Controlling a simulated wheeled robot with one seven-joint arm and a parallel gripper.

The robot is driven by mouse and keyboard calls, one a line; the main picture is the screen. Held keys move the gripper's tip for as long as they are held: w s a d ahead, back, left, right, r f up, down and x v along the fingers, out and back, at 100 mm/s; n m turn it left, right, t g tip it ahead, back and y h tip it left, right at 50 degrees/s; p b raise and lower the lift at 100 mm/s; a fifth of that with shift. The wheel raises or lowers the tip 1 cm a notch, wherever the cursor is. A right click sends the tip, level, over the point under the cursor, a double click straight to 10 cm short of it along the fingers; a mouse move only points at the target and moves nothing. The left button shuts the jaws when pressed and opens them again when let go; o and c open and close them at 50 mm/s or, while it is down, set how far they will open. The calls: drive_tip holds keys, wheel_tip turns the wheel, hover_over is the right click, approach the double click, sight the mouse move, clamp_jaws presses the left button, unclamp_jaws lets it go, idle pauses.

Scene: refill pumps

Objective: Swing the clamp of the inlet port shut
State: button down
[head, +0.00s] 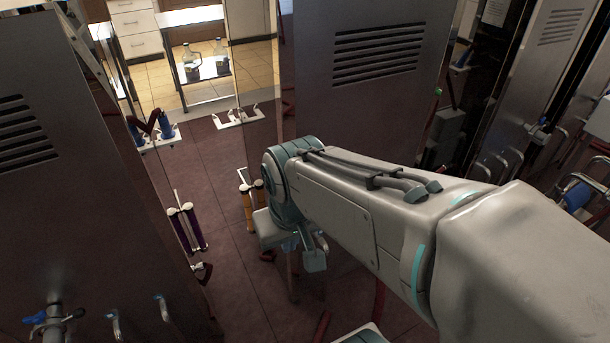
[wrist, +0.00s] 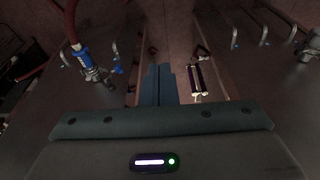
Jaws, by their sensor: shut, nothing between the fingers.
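My gripper (wrist: 158,84) is shut and empty in the wrist view, its two fingers together over the aisle between two dark cabinets. Left of it in the wrist view is a pipe port (wrist: 95,74) on a cabinet face, with a blue-collared red hose (wrist: 78,50) at it. A small blue lever (wrist: 117,67) shows beside this port, apart from the fingers. I cannot tell the clamp's position there. Another port (head: 55,312) with a blue handle is on the left cabinet in the head view. No label shows which port is the inlet. My arm hides part of the right cabinet.
Tall cabinets (head: 365,75) flank a narrow aisle with a dark red floor (head: 215,155). Metal handles (head: 160,308) stick out from the left cabinet, near a purple cylinder rack (head: 187,228). A bench with flasks (head: 205,68) stands at the back.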

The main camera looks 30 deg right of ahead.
drive_tip(key=w+d+f+g+h+b, duration=0.3)
drive_tip(key=w+d+f+h+b, duration=0.15)
drive_tip(key=f+b, duration=0.45)
drive_tip(key=w+d+f+g+h+b, duration=0.3)
drive_tip(key=d+f+h+b, duration=0.3)
drive_tip(key=f, duration=0.5)
drive_tip(key=w+a+f+n+t+h+b, duration=0.2)
drive_tip(key=w+a+f+t+h+b, duration=0.3)
drive_tip(key=w, duration=0.3)
drive_tip(key=w+a+f+n+t+h+b, duration=0.2)
drive_tip(key=w+f+t+h+b, duration=0.1)
drive_tip(key=w+f+h+b, duration=0.35)
drive_tip(key=w+b+x, duration=0.1)
drive_tip(key=b+x, duration=0.1)
drive_tip(key=x, duration=1.2)
drive_tip(key=shift+y, duration=0.4)
drive_tip(key=shift+r, duration=0.1)
